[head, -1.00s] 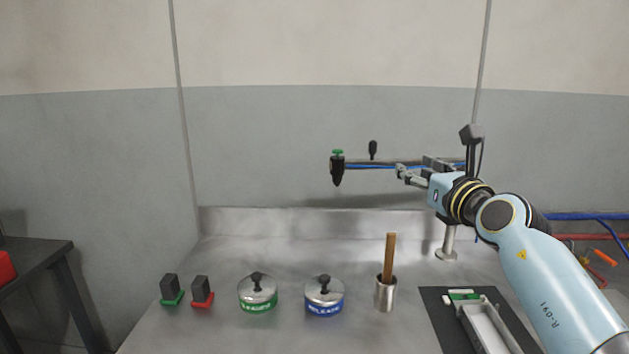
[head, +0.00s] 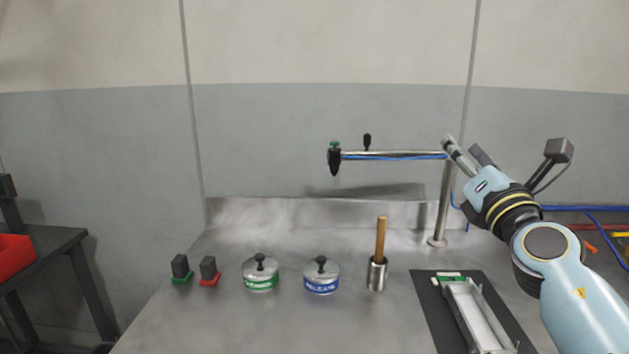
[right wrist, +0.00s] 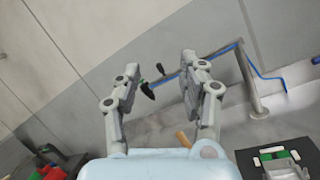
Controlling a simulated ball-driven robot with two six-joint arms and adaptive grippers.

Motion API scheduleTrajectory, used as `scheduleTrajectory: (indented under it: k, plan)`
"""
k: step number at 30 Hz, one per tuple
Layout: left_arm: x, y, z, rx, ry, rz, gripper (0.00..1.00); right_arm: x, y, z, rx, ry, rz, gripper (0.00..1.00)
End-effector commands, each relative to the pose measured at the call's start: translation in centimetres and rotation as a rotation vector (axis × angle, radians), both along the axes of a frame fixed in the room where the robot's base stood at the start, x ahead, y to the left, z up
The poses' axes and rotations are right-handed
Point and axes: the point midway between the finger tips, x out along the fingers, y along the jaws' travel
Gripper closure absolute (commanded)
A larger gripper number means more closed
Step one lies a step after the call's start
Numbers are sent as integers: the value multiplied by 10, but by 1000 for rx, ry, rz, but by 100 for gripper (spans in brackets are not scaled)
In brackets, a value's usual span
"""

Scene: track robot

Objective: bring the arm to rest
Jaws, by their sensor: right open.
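My right gripper (head: 464,152) is raised above the right side of the steel bench, in front of the metal stand's post. Its two fingers are apart and nothing is between them in the right wrist view (right wrist: 157,95). The right arm comes in from the lower right of the head view. My left gripper is not in view.
The stand's horizontal arm (head: 400,155) with a blue hose reaches left behind my gripper. A steel cup with a wooden handle (head: 377,274), a blue-labelled pot (head: 321,278), a green-labelled pot (head: 260,275) and a metal tray (head: 480,318) on a black mat (head: 428,290) stand below.

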Motion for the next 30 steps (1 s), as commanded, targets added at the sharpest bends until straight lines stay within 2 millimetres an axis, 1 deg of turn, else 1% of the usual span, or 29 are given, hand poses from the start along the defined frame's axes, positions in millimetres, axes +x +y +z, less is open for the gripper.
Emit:
scheduleTrajectory:
  k: [4, 5, 6, 8, 9, 11, 12, 14, 15, 17, 18, 21, 24, 27, 30]
  plan:
    - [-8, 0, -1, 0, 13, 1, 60, -34, -36, 7, 297, -74, -65, 58]
    - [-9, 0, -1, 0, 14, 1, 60, -42, -45, 7, 372, -87, -82, 58]
    - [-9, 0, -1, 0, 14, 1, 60, -54, -59, 5, 481, -106, -110, 58]
    - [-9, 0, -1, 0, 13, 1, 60, -76, -83, -3, 672, -129, -161, 58]
    - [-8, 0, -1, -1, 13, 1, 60, -93, -100, -12, 820, -139, -206, 58]
    - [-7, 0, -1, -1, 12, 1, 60, -121, -124, -36, 1059, -140, -288, 58]
    - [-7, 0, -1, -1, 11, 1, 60, -141, -136, -56, 1220, -128, -352, 58]
    - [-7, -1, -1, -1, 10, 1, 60, -171, -145, -89, 1452, -92, -455, 58]
    - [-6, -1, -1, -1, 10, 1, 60, -191, -146, -111, 1589, -57, -526, 58]
    - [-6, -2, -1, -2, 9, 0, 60, -218, -140, -140, 1760, 4, -632, 58]
    - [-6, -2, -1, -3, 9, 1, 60, -234, -133, -155, 1851, 48, -695, 58]
    - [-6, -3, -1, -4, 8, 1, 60, -270, -113, -185, 2018, 157, -836, 58]
    - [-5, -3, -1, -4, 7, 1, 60, -301, -91, -203, 2130, 263, -958, 58]
    - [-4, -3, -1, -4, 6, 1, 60, -330, -69, -214, 2208, 367, -1068, 58]
    - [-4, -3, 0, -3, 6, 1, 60, -357, -49, -221, 2263, 471, -1170, 58]
